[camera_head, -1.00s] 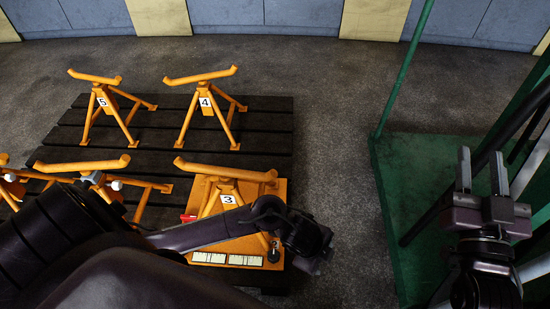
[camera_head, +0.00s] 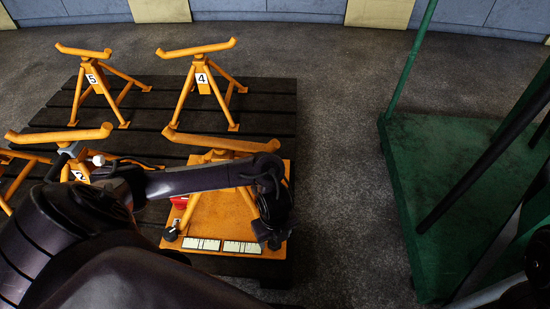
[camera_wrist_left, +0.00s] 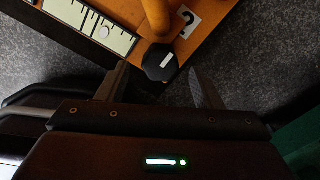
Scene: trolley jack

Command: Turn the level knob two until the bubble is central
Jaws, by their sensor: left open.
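The orange base plate (camera_head: 212,212) of stand 3 carries two pale level strips with tick marks, a left one (camera_head: 201,244) and a right one (camera_head: 242,247). A black knob (camera_head: 170,234) sits at the plate's near left corner. Another black knob (camera_wrist_left: 160,62) with a white label is at the other corner, in the left wrist view. My left gripper (camera_wrist_left: 158,76) is open, its fingers on either side of this knob. Beside it, a level strip (camera_wrist_left: 84,22) shows a pale round spot (camera_wrist_left: 104,32). In the head view my left gripper (camera_head: 273,240) hides that corner.
Orange stands numbered 4 (camera_head: 202,80) and 5 (camera_head: 92,80), and more at the left, stand on the dark slatted pallet (camera_head: 270,122). A green trolley (camera_head: 420,180) with a post is at the right. Bare floor (camera_head: 340,170) lies between.

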